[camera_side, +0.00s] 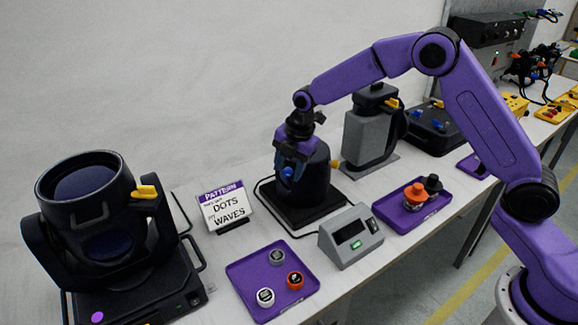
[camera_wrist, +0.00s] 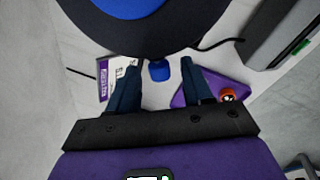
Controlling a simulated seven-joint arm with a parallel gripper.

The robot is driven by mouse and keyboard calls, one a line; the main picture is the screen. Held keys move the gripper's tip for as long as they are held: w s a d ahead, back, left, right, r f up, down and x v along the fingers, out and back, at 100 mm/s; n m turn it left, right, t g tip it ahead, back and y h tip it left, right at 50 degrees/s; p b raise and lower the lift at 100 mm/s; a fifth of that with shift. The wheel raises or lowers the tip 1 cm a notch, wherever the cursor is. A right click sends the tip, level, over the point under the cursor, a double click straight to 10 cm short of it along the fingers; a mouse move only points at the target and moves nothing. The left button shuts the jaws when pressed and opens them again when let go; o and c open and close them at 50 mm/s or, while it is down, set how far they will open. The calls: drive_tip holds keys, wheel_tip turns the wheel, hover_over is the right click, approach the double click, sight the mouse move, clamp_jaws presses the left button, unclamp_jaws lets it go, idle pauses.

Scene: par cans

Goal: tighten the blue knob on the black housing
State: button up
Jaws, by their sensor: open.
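The black housing (camera_side: 316,180) is a rounded lamp head on a black base in the middle of the table. In the wrist view, its dark rim (camera_wrist: 205,25) and blue lens fill the top. The blue knob (camera_side: 287,173) sits on the housing's side facing the side camera, and it also shows in the wrist view (camera_wrist: 159,70). My gripper (camera_side: 290,168) is above the housing, pointing down. Its dark blue fingers are open on either side of the knob, with gaps to it in the wrist view (camera_wrist: 158,66). A yellow knob (camera_side: 336,164) is at the housing's right.
A large lamp (camera_side: 95,215) stands left, a grey one (camera_side: 368,140) behind right. A sign (camera_side: 224,208), a purple tray of round caps (camera_side: 245,272), a grey display box (camera_side: 350,237) and another purple tray (camera_side: 392,224) surround the housing. A dark cable runs by its base.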

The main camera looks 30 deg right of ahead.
clamp_jaws()
drive_tip(key=shift+t, duration=0.3)
